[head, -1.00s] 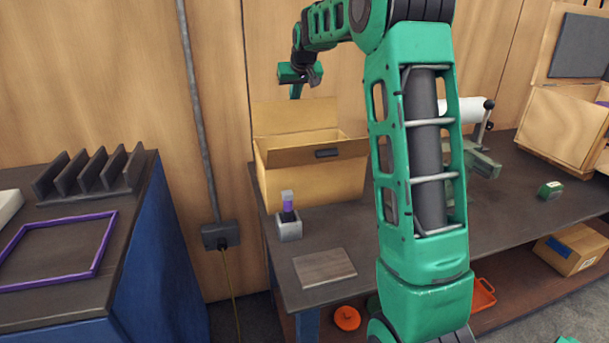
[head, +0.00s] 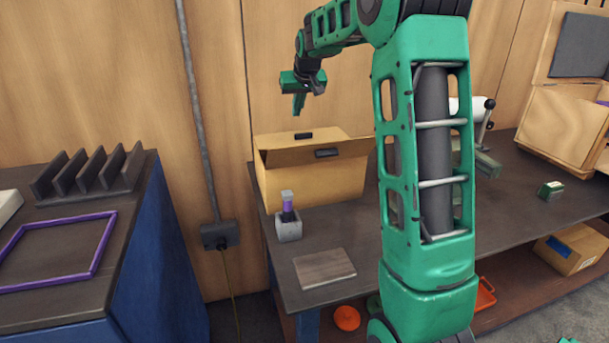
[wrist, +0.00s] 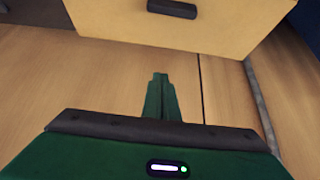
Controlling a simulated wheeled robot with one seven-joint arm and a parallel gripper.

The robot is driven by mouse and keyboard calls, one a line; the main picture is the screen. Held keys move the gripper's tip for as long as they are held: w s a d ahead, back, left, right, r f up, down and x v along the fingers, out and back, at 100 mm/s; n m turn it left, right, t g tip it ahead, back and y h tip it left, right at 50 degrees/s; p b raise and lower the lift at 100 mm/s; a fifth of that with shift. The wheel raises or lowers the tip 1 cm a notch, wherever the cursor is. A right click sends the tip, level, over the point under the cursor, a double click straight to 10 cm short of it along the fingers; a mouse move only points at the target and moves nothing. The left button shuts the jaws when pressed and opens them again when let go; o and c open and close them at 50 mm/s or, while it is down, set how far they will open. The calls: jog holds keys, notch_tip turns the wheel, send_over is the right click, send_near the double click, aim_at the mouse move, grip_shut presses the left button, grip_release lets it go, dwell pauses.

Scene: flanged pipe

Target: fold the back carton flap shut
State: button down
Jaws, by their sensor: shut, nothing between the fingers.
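The yellow carton (head: 310,185) stands on the workbench. Its back flap (head: 278,139) lies folded down over the top, with its small dark tab (head: 304,135) showing near the back wall.
A small grey holder (head: 289,228) with a purple-banded item stands in front of the carton. A flat board (head: 324,268) lies at the bench's near left corner. My arm hides part of the bench right of the carton. The wooden wall is close behind.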

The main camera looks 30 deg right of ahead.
jog(key=shift+r, duration=0.2)
notch_tip(320, 180, up, 8)
dwell(1.2)
dwell(0.4)
